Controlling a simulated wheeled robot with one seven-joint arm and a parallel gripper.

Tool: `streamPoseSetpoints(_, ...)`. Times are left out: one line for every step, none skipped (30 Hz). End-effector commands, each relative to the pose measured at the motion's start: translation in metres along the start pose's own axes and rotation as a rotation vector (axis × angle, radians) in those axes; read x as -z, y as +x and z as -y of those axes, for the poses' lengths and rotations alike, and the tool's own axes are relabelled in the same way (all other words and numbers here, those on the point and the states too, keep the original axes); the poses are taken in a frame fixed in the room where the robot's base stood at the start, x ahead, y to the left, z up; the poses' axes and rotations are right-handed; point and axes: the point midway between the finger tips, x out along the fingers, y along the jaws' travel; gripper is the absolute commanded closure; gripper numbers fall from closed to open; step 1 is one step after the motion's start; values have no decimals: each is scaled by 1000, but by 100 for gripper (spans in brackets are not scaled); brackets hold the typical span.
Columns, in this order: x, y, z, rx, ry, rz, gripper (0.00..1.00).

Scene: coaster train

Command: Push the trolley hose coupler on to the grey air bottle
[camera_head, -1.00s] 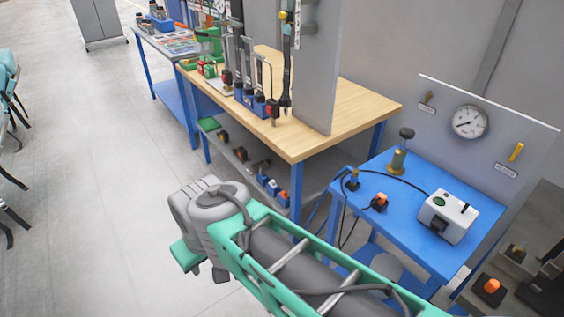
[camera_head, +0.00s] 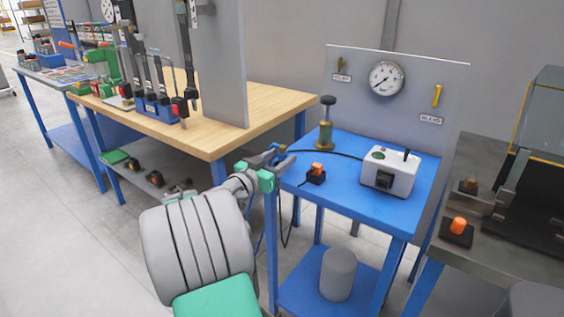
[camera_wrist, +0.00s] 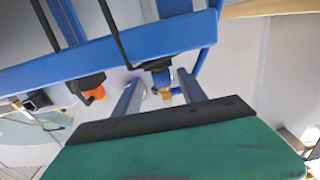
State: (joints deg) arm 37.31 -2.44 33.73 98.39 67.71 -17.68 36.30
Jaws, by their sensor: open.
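The trolley hose coupler, blue with a brass end, stands at the near left corner of the blue trolley top (camera_head: 340,165). In the wrist view the coupler (camera_wrist: 160,74) lies between my two finger ends, with no clear contact. In the head view my gripper (camera_head: 274,158) largely hides it. My gripper is open, and its grey fingers also show in the wrist view (camera_wrist: 158,84). A grey cylinder (camera_head: 338,274) stands upright on the trolley's lower shelf; I cannot tell whether it is the air bottle.
An orange-topped switch (camera_head: 316,174), a white box (camera_head: 390,172) and a brass post with black knob (camera_head: 326,124) stand on the trolley. A gauge panel (camera_head: 350,90) rises behind. A wooden bench (camera_head: 225,142) is left, a dark bench (camera_head: 500,248) right. A black hose (camera_head: 340,153) crosses the top.

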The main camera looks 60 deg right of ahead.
Motion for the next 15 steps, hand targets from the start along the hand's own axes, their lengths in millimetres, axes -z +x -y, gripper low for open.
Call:
streamPoseSetpoints(1,8,-1,-4,-1,0,51)
streamPoseSetpoints(2,13,0,-3,0,0,51)
streamPoseSetpoints(2,21,0,-4,0,0,51)
streamPoseSetpoints(2,27,1,-4,0,1,51)
streamPoseSetpoints(3,32,1,-5,-1,1,51)
streamPoseSetpoints(2,39,1,-4,-1,2,51)
streamPoseSetpoints(3,43,2,-3,0,1,51)
streamPoseSetpoints(3,47,2,-3,0,1,51)
streamPoseSetpoints(2,50,2,-1,-1,2,51)
streamPoseSetpoints(2,51,2,0,-2,2,51)
streamPoseSetpoints(2,51,2,1,-2,2,51)
streamPoseSetpoints(2,51,3,1,-2,2,51)
streamPoseSetpoints(2,51,3,2,-2,2,51)
streamPoseSetpoints(2,51,3,2,-2,2,51)
streamPoseSetpoints(2,50,3,2,-2,2,51)
